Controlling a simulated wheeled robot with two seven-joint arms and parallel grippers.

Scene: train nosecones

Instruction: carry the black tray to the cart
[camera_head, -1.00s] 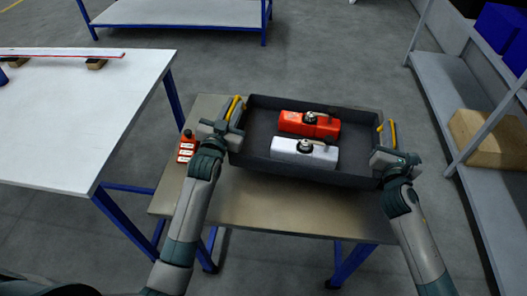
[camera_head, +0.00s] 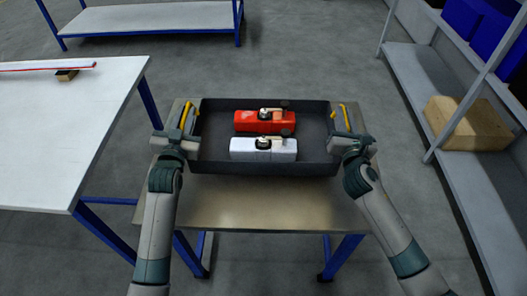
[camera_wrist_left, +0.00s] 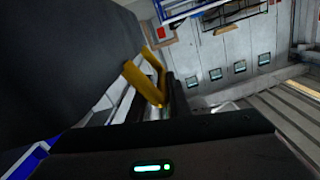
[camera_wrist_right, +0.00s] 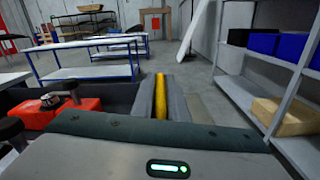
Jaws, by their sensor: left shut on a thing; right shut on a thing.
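The black tray (camera_head: 215,112) is over the beige-topped table (camera_head: 255,205) and carries a red canister (camera_head: 255,121) and a white canister (camera_head: 250,148). My left gripper (camera_head: 187,124) is shut on the tray's left yellow handle, which also shows in the left wrist view (camera_wrist_left: 148,82). My right gripper (camera_head: 341,125) is shut on the right yellow handle, also in the right wrist view (camera_wrist_right: 160,97). The tray looks level. I cannot tell whether its base touches the tabletop. No cart can be made out for certain.
A white-topped table (camera_head: 65,125) stands close on the left. A grey shelf (camera_head: 430,100) with a cardboard-coloured box (camera_head: 467,123) and blue bins runs along the right. A blue-framed bench (camera_head: 160,17) stands at the back. Bare floor lies between them.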

